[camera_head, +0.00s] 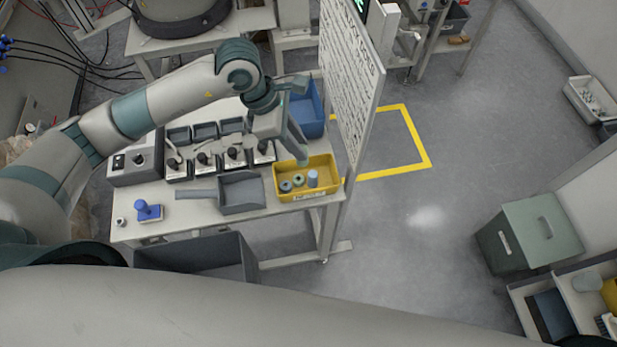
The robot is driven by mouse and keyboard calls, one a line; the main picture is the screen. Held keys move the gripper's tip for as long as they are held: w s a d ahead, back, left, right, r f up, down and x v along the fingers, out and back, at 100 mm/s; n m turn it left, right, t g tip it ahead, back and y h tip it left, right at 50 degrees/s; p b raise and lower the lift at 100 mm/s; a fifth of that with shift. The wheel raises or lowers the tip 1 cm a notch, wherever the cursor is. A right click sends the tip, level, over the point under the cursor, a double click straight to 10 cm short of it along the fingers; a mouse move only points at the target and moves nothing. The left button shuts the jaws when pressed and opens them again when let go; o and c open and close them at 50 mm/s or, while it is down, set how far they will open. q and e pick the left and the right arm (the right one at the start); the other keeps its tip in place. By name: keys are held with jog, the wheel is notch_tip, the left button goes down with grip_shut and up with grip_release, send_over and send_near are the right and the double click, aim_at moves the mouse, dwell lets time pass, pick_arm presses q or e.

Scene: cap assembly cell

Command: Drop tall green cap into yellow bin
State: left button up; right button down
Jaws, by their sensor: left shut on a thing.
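My left gripper (301,156) reaches in from the left and points down over the back edge of the yellow bin (318,193). It is shut on a small green thing, which looks like the tall green cap (304,162); the fingers hide most of it. The yellow bin stands at the right front corner of the white table. My right gripper is not in view.
A blue bin (308,108) stands behind the yellow bin, and a white written panel (350,80) rises close at its right. A grey scoop-like tray (242,192) lies to its left. Small dark bins and black-knobbed fixtures (204,160) fill the table's middle.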

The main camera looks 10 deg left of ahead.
pick_arm(q)
jog(key=shift+f+b, duration=1.05)
jog(key=shift+f, duration=1.6)
jog(key=o, duration=0.8)
jog(key=shift+o, duration=0.2)
jog(key=shift+b+v, duration=0.4)
jog(key=shift+v, duration=0.35)
jog(key=b+v, duration=0.5)
jog(key=v, duration=1.1)
jog(key=shift+s+d, duration=0.15)
